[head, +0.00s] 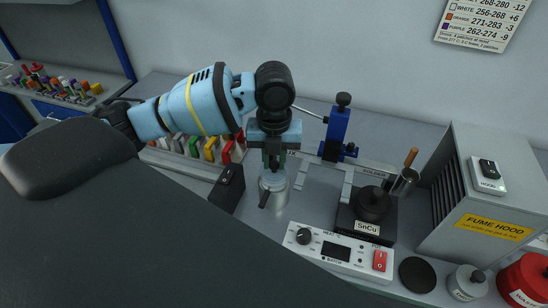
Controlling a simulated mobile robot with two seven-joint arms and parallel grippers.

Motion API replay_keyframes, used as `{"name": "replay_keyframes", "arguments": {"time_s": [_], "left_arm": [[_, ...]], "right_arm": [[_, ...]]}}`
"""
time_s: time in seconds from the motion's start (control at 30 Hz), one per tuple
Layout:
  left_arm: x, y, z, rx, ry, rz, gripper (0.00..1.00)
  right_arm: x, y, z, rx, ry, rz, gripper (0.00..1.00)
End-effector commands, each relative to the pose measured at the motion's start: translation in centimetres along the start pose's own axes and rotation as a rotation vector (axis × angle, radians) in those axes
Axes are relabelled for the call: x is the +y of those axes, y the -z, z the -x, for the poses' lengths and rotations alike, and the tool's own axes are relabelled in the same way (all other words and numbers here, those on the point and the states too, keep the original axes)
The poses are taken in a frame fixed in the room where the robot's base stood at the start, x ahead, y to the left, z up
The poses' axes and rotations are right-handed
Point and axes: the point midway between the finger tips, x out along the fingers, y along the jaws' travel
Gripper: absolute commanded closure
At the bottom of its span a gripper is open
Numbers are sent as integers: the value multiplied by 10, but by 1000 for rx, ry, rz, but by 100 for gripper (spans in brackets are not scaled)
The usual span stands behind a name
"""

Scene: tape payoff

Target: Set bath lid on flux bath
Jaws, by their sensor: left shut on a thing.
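My left gripper (272,163) points straight down at the middle of the bench and is shut on the bath lid (272,181), whose top is mostly hidden by the fingers. The lid is a small, pale grey round piece. Directly below it is the flux bath (276,197), a silver round pot with a dark handle-like part at its front left. The lid lines up with the pot, but I cannot tell whether it rests on the rim or hangs just above it. My right gripper is not in view.
A black box (227,187) stands close left of the bath. A white heat controller (337,251) lies in front, and the SnCu pot (372,204) is at right. A blue stand (337,130) rises behind. The fume hood (486,195) and jars (467,283) fill the right side.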

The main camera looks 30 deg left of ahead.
Motion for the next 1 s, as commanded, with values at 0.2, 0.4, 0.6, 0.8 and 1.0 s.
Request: {"name": "replay_keyframes", "arguments": {"time_s": [0.2, 0.4, 0.6, 0.8, 1.0], "left_arm": [[0, 0, -2, 0, 0, 0, 100], [0, 0, -4, 1, 0, 0, 100], [0, 0, -6, 1, 0, 0, 100], [0, 0, -6, 0, 0, 0, 53], [0, 0, -6, 0, 0, 0, 53]], "right_arm": [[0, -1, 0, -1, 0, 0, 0], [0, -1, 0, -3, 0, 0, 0], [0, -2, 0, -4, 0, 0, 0], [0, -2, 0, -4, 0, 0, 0], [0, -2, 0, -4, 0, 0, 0]]}}
